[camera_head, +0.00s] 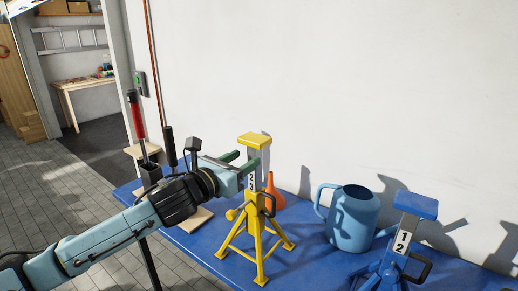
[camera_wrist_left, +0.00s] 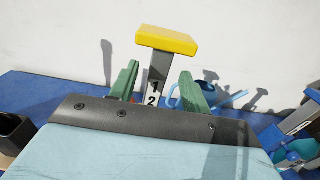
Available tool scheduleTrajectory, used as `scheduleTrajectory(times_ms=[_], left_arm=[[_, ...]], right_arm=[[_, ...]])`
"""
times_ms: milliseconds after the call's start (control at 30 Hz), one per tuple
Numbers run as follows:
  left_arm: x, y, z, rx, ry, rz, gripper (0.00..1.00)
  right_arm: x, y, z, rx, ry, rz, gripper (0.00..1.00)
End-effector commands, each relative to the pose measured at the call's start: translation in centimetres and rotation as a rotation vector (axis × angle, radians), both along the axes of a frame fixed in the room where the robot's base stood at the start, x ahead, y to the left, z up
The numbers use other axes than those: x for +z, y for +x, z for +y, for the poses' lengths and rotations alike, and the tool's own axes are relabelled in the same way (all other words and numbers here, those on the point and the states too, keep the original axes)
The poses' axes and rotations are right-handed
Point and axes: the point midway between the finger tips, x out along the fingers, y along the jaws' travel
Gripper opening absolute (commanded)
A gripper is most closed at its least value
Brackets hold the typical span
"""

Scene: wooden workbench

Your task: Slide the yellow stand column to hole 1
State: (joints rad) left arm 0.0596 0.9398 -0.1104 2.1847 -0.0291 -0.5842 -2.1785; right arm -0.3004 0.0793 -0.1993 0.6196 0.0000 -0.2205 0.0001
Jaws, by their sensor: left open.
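The yellow stand (camera_head: 262,238) stands upright on its splayed legs on the blue bench top. Its column rises from the base to a yellow top plate (camera_head: 254,142), also in the left wrist view (camera_wrist_left: 166,40). In the wrist view a white label (camera_wrist_left: 153,93) on the grey column shows 1 and 2; the lower part is hidden behind my gripper. A dark handle is on the stand's right side. My left gripper (camera_head: 240,162) is open at the column below the top plate. In the wrist view its green fingers (camera_wrist_left: 159,86) are on either side of the column, apart from it.
A blue watering can (camera_head: 352,222) stands to the right, then a blue stand (camera_head: 398,245) labelled 1 and 2. An orange item (camera_head: 272,190) is close behind the yellow stand. A white wall (camera_head: 380,90) runs behind the blue bench top (camera_head: 310,262).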

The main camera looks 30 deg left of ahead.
Motion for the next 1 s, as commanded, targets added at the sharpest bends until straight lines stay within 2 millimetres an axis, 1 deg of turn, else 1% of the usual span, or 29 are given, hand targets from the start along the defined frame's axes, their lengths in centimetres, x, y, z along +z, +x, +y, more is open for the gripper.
scheduleTrajectory(times_ms=[33,300,400,500,633,867,900,1000], left_arm=[[0.2,0.8,0.0,0.002,-0.005,-0.003,0.47],[0.2,4.7,-0.5,-0.001,-0.004,-0.002,0.47],[0.1,5.9,-0.5,0.001,-0.004,0.000,0.47],[0.0,6.7,-0.6,0.001,-0.003,0.001,0.47],[0.0,7.1,-0.6,0.000,-0.002,0.000,0.47],[0.0,7.2,-0.6,-0.001,-0.001,0.001,0.47],[0.0,7.2,-0.6,-0.001,-0.001,0.001,0.46],[0.0,7.2,-0.6,-0.001,-0.001,0.001,0.33]], right_arm=[[0.2,0.0,0.1,0.000,0.001,0.000,0.36],[0.7,0.0,0.1,0.000,0.001,0.000,0.36],[0.8,0.0,0.1,0.001,0.001,0.000,0.36],[0.9,0.0,0.1,0.001,0.001,-0.001,0.36],[0.9,0.0,0.1,0.001,0.001,-0.001,0.36],[0.9,0.0,0.1,0.001,0.001,-0.001,0.36],[0.9,0.0,0.1,0.001,0.001,-0.001,0.36],[0.9,0.0,0.1,0.001,0.001,-0.001,0.36]])
